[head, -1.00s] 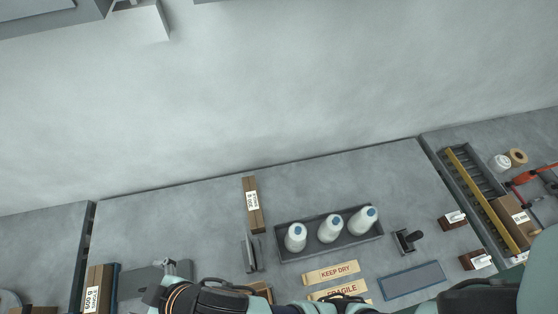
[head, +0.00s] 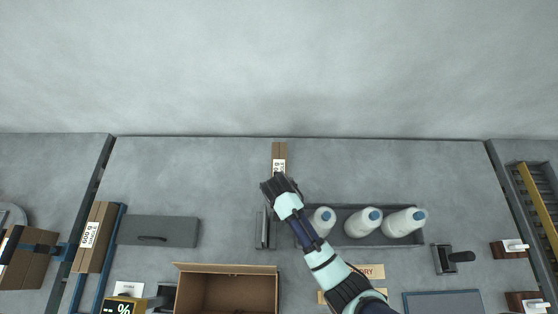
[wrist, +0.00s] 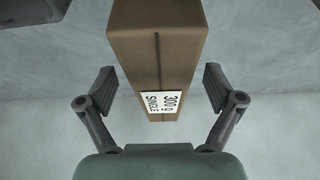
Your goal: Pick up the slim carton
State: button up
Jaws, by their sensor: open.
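The slim carton (head: 279,150) is a narrow brown box with a white label, standing near the back edge of the table. Its lower part is hidden behind my gripper in the head view. In the wrist view the carton (wrist: 158,60) stretches from the top edge to the middle, with its label reading 300 g SINGLE. My gripper (head: 281,186) is open and empty. In the wrist view its two fingers (wrist: 158,90) are spread on either side of the carton's labelled end, with a gap on both sides.
A grey tray (head: 395,240) with three white bottles stands right of my gripper. A dark grey upright piece (head: 264,230) is just left of the arm. An open cardboard box (head: 226,291) is in front. The table behind and left of the carton is clear.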

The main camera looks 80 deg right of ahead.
jog(key=b+x, duration=0.1)
jog(key=x, duration=0.4)
jog(key=shift+a, duration=0.1)
jog(key=c, duration=1.2)
